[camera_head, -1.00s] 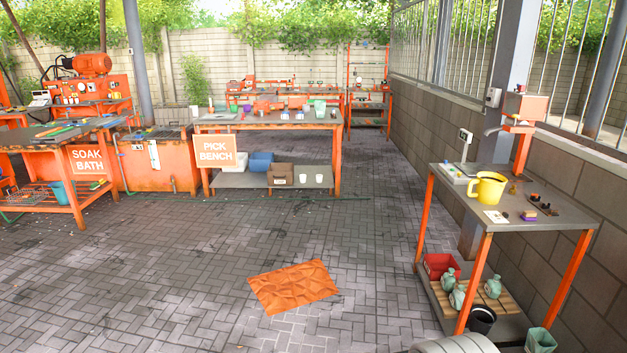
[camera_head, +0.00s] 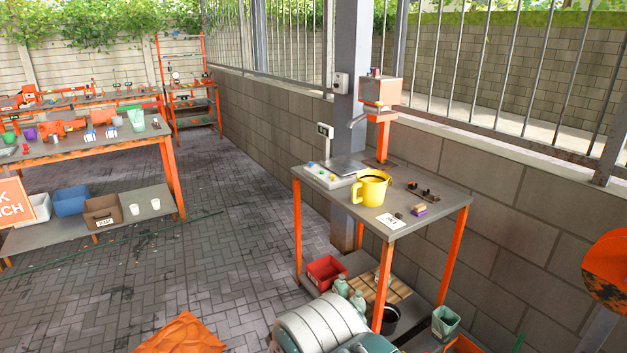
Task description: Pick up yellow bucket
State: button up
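The yellow bucket (camera_head: 371,189) is jug-shaped, with a handle on its left side. It stands upright on the grey top of a small orange-legged table (camera_head: 434,197) at the right of the head view. A pale ribbed rounded form (camera_head: 318,325) at the bottom centre may be part of my arm. My gripper's fingers cannot be made out, and nothing is seen touching the bucket.
A white card (camera_head: 391,221), a small purple-and-yellow block (camera_head: 419,210) and a grey scale-like tray (camera_head: 329,176) lie near the bucket. An orange device (camera_head: 380,92) rises behind it. The lower shelf holds a red bin (camera_head: 326,272). Paved floor (camera_head: 245,250) is clear on the left.

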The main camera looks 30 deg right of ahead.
aim_at(371, 185)
jog(key=i+z, duration=0.2)
jog(key=i, duration=0.45)
jog(key=i+j+z, duration=0.15)
jog(key=i, duration=0.5)
jog(key=i+z, duration=0.35)
jog(key=z, duration=0.15)
jog(key=i+z, duration=0.3)
jog(key=z, duration=0.2)
jog(key=i+j+z, duration=0.2)
jog(key=z, duration=0.3)
jog(key=i+j+z, duration=0.2)
jog(key=i, duration=0.15)
jog(key=i+j+z, duration=0.1)
jog(key=i+z, duration=0.15)
jog(key=i, duration=0.05)
